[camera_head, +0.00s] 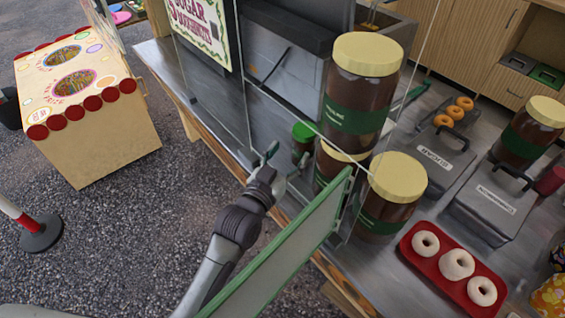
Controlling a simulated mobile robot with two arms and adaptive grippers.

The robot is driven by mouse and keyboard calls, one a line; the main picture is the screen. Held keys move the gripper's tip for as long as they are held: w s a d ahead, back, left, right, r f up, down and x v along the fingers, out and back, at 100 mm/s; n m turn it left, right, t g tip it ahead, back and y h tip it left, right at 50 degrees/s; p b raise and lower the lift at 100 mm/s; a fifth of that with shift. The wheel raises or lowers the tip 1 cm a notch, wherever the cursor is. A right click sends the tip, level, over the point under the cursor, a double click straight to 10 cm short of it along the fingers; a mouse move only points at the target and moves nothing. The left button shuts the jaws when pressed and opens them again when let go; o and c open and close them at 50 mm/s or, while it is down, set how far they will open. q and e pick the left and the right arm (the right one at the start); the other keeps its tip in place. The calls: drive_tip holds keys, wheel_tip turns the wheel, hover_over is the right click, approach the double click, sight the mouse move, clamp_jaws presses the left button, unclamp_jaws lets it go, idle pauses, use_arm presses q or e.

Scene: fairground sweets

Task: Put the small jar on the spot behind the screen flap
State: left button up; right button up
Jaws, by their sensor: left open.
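A green-framed flap (285,255) stands out from the screen toward me, in the lower middle. The target spot cannot be made out. My right gripper is out of view.
Big cream-lidded jars (360,95) crowd the small jar's right side, one in front (391,195). A red tray (420,258) holds ring doughnuts. Grey lidded containers (495,200) stand farther right. A wooden sweets stall (85,110) and a post base (40,233) are left.

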use_arm(q)
drive_tip(key=shift+v, duration=1.6)
drive_tip(key=s+a+f+n+g+y, duration=0.15)
drive_tip(key=s+a+f+g, duration=0.3)
drive_tip(key=s, duration=0.45)
drive_tip(key=s+a+f+g+y, duration=0.35)
drive_tip(key=s+a+f, duration=0.2)
drive_tip(key=s, duration=0.35)
drive_tip(key=s+a+f+n+g+y, duration=0.1)
drive_tip(key=s+a+f+g+y, duration=0.1)
drive_tip(key=s+a+f+g, duration=0.45)
drive_tip(key=s+f, duration=0.2)
drive_tip(key=f, duration=1)
drive_tip(key=s+f, duration=0.2)
drive_tip(key=f, duration=1)
drive_tip(key=s+a+f+g, duration=0.1)
drive_tip(key=s+a+f, duration=0.1)
drive_tip(key=s+f, duration=1.3)
drive_tip(key=shift+s+a, duration=0.2)
drive_tip(key=shift+s, duration=0.25)
